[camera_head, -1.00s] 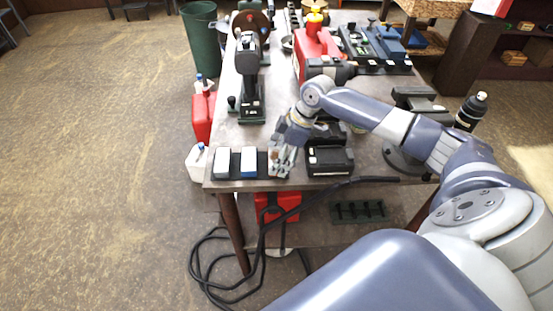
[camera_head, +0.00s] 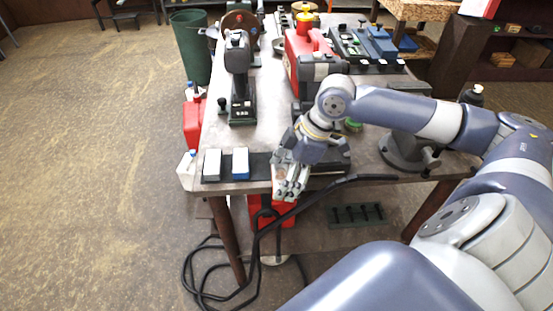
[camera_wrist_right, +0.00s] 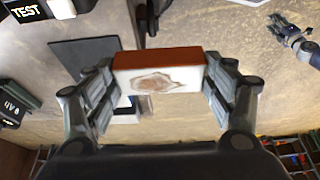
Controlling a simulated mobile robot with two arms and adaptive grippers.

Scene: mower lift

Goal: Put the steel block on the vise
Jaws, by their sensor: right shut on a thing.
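My right gripper (camera_head: 287,188) is at the table's front edge, right of the dark tray. In the right wrist view its fingers (camera_wrist_right: 160,88) are shut on a block (camera_wrist_right: 158,80). The block has an orange-brown side and a pale side with a brown stain. I cannot tell from its look whether it is steel. The vise (camera_head: 406,153) stands at the table's right end; its round grey base shows, and my right arm hides most of its upper part. My left gripper (camera_wrist_right: 284,28) is small in the wrist view, over the floor, its fingers apart.
A black-and-green tool stand (camera_head: 241,90) and a red canister (camera_head: 302,62) stand farther back. A black cable (camera_head: 345,181) hangs over the front edge. A dark bottle (camera_head: 473,96) is behind my right arm.

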